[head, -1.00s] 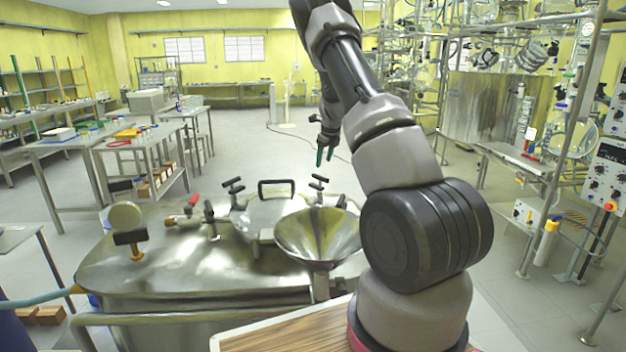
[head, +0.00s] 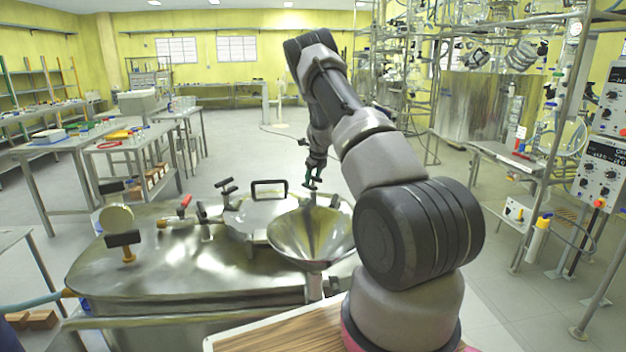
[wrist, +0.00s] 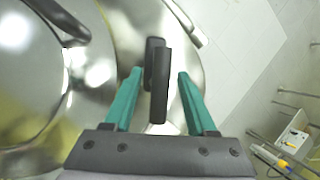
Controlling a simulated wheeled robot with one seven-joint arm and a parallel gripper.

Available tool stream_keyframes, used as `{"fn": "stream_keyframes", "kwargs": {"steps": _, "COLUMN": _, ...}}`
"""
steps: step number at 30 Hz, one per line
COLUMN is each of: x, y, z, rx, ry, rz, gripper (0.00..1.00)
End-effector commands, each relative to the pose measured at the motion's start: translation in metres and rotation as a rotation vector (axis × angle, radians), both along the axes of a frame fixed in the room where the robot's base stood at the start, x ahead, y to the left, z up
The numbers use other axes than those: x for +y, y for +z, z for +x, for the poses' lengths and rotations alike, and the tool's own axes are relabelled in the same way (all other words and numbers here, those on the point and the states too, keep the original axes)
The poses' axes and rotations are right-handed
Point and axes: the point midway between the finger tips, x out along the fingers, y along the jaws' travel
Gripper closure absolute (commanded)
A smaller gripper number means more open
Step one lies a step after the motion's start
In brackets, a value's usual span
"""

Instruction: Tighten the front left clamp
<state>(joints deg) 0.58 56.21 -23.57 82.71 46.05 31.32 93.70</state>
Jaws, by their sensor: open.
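The steel reactor lid (head: 243,222) has several black-handled clamps around its rim. One clamp (head: 226,187) stands at the lid's far left and another (head: 203,213) at its near left. My gripper (head: 312,176) is at the clamp on the lid's far right, behind the funnel. In the wrist view my gripper (wrist: 160,73) is open, with one green finger on each side of that clamp's black handle (wrist: 159,98). Small gaps show between the handle and both fingers. Which clamp is the front left one I cannot tell for certain.
A wide steel funnel (head: 312,236) stands on the near right of the lid. A black lid handle (head: 269,189) rises at its far edge. Open floor lies beyond the vessel.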

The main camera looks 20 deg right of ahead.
Motion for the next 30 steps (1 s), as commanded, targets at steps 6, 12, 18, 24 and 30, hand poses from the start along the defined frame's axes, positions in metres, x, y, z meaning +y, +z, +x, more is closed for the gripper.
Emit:
{"fn": "stream_keyframes", "kwargs": {"steps": 6, "x": -0.0001, "y": 0.0003, "z": -0.0002, "rx": 0.000, "ry": 0.001, "rz": 0.000, "gripper": 1.00}}
{"fn": "stream_keyframes", "kwargs": {"steps": 12, "x": -0.0004, "y": 0.0004, "z": -0.0002, "rx": 0.001, "ry": 0.004, "rz": -0.001, "gripper": 1.00}}
{"fn": "stream_keyframes", "kwargs": {"steps": 18, "x": -0.0015, "y": 0.0004, "z": -0.0005, "rx": 0.000, "ry": 0.046, "rz": -0.002, "gripper": 1.00}}
{"fn": "stream_keyframes", "kwargs": {"steps": 24, "x": -0.0026, "y": 0.0000, "z": -0.0011, "rx": 0.001, "ry": 0.158, "rz": -0.001, "gripper": 1.00}}
{"fn": "stream_keyframes", "kwargs": {"steps": 30, "x": -0.0030, "y": -0.0002, "z": -0.0014, "rx": 0.001, "ry": 0.334, "rz": -0.001, "gripper": 1.00}}
